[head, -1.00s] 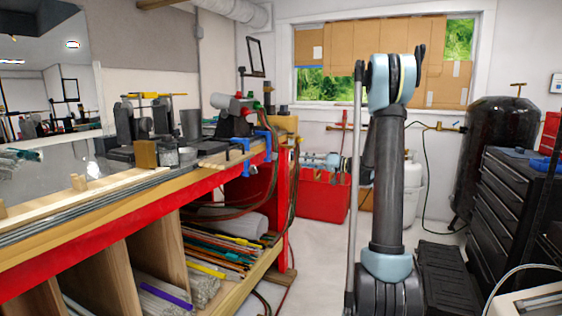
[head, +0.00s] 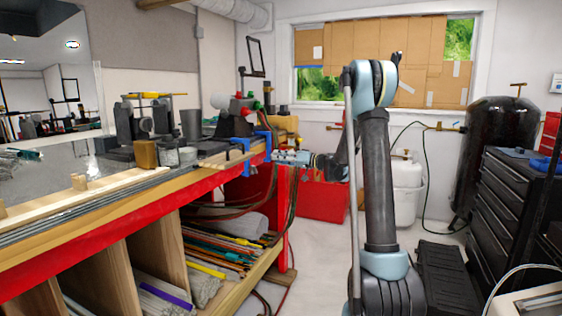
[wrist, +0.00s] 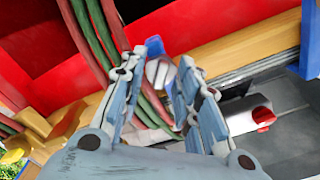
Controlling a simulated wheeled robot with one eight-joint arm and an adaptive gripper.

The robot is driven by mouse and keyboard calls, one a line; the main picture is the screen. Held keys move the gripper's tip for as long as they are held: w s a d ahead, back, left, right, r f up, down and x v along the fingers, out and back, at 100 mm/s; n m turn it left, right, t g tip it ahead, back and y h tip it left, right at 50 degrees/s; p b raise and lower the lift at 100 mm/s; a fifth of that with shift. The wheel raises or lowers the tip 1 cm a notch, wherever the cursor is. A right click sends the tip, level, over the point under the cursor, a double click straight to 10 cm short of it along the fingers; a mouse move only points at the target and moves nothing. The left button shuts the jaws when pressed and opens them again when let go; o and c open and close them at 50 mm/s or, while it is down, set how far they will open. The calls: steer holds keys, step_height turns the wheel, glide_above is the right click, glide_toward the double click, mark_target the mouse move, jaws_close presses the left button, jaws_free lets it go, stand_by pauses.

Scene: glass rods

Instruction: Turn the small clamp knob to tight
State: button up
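Two blue clamps grip the bench's front edge near its far end; the far one (head: 264,143) and the near one (head: 238,157) show in the head view. In the wrist view, part of a blue clamp (wrist: 154,46) is beyond my fingertips, with a pale grey round knob-like piece (wrist: 160,73) between the fingers. The other clamp (wrist: 311,42) is at the right edge. My gripper (wrist: 157,82) is open, its fingers apart on either side of that piece; contact cannot be told. In the head view my gripper (head: 283,157) is beside the bench corner. The knob is too small there.
Red and green hoses (wrist: 92,38) run close past my left finger. The wooden bench edge (wrist: 245,50) crosses behind the fingers. A torch with a red knob (wrist: 263,116) lies on the bench side. A red box (head: 325,200) stands on the floor behind my arm.

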jaws_close()
steer(key=shift+m, duration=0.4)
steer(key=m, duration=2.1)
steer(key=shift+r+m, duration=0.1)
steer(key=shift+m, duration=0.2)
stand_by(0.5)
